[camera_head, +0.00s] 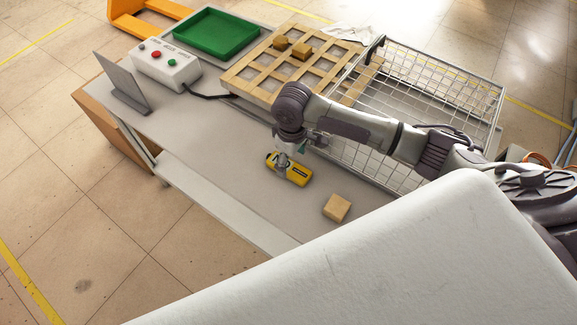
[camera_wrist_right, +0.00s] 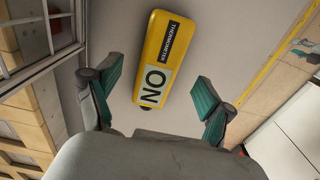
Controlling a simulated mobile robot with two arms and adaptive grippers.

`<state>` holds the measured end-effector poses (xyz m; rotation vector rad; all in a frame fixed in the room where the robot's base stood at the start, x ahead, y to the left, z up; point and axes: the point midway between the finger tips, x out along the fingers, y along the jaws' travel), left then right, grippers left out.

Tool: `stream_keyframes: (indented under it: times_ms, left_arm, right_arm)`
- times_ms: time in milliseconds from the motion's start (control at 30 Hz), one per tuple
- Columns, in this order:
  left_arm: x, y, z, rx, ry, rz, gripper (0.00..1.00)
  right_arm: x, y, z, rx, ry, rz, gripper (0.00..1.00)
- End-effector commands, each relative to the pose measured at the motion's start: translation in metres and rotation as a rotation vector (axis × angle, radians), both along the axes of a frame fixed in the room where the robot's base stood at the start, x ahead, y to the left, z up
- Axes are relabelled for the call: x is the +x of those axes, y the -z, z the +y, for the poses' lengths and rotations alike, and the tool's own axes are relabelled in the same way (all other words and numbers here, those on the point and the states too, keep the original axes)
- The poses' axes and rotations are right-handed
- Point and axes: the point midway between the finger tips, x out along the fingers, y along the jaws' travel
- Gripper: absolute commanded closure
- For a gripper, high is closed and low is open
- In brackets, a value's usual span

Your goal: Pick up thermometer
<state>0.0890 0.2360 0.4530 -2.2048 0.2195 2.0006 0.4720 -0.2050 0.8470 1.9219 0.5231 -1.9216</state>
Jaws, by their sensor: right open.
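The yellow thermometer (camera_head: 289,170) lies on the grey table, just below my right gripper in the head view. In the right wrist view the thermometer (camera_wrist_right: 157,62) shows its black "THERMOMETER" label and a display reading "ON". My right gripper (camera_wrist_right: 157,90) is open, with its teal fingertips apart on either side of the thermometer's near end. In the head view my right gripper (camera_head: 297,150) hangs over the thermometer, and the arm partly hides the fingers. My left gripper is not in view.
A wooden block (camera_head: 337,208) lies right of the thermometer. A wire basket (camera_head: 440,80) and a wooden grid (camera_head: 262,75) with small blocks stand behind. A control box (camera_head: 165,65), green tray (camera_head: 214,33) and upright grey plate (camera_head: 121,80) are farther left.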

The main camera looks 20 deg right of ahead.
Motion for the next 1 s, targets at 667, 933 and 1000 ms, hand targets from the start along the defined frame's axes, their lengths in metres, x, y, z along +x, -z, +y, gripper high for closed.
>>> stream_keyframes:
  times_ms: [667,933,1000]
  left_arm:
    - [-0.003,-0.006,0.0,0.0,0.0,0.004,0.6]
    - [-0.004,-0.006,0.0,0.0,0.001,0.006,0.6]
    - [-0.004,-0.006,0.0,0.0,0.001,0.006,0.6]
  right_arm:
    - [-0.003,0.038,-0.001,-0.001,-0.001,-0.001,0.42]
    - [-0.003,0.038,-0.001,-0.001,0.0,-0.001,0.87]
    - [-0.003,0.037,-0.001,-0.001,0.0,-0.002,0.89]
